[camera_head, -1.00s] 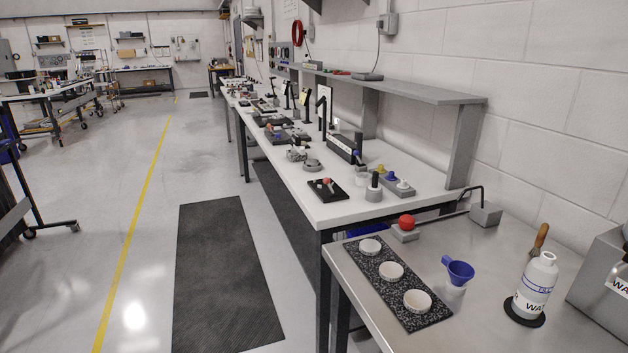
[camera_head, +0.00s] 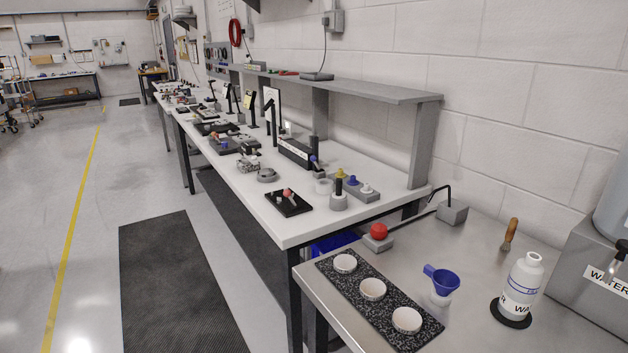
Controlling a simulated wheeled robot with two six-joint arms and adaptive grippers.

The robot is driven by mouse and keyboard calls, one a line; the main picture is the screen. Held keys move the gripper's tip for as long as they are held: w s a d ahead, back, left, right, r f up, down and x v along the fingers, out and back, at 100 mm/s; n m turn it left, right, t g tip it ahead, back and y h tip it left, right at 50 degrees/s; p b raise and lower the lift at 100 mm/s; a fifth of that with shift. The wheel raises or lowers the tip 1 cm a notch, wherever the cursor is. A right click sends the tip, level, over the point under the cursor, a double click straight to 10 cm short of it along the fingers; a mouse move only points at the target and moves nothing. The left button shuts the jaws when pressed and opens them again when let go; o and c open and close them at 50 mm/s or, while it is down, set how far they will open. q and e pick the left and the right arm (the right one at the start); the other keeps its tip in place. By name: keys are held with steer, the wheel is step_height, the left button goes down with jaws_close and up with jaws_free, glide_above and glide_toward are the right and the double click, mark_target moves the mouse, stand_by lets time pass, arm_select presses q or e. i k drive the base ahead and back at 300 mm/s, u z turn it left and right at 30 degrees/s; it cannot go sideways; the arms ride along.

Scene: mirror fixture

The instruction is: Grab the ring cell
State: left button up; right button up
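No object is clearly identifiable as the ring cell at this distance. A low grey round piece (camera_head: 267,175) lies on the white bench (camera_head: 300,229), beside a small pale block-like fixture (camera_head: 248,164). A black square plate (camera_head: 289,202) with a small red-topped part on it lies nearer the bench's front. A grey cylinder with a black post (camera_head: 338,195) stands to its right. Neither of my grippers shows in the head view.
A steel table in front holds a speckled mat (camera_head: 355,288) with three white round dishes, a red button (camera_head: 379,232), a blue funnel (camera_head: 441,280) and a white bottle (camera_head: 521,287). A grey shelf (camera_head: 380,93) overhangs the bench. The floor left of the black mat (camera_head: 180,285) is clear.

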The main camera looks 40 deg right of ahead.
mark_target(324, 186)
steer(key=u, duration=0.05)
steer(key=i, duration=3.1)
steer(key=z, duration=2.35)
